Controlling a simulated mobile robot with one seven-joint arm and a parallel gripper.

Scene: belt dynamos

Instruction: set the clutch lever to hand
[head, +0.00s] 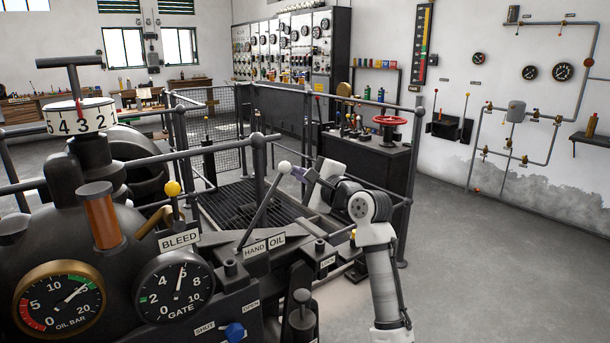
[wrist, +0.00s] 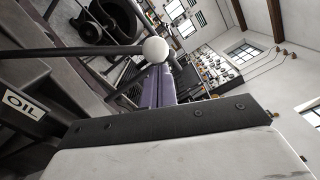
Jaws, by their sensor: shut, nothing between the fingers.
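A dark lever (head: 264,205) with a white ball knob (head: 284,167) rises from the machine behind the HAND plate (head: 255,249) and the OIL plate (head: 277,240). It leans to the right, its knob above the OIL plate. No plate reading "clutch" is legible. My gripper (head: 297,173) is shut and empty, its tips just right of the knob. In the wrist view the purple fingers (wrist: 158,85) are closed together right below the white knob (wrist: 156,49), very near or touching; I cannot tell which. The lever rod (wrist: 75,52) runs left from the knob.
A yellow-knobbed lever (head: 172,188) stands by the BLEED plate (head: 180,239), left of the white-knobbed lever. Gauges (head: 175,285), a blue valve knob (head: 235,331) and railings (head: 215,148) crowd the machine. Floor (head: 480,260) at the right is clear.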

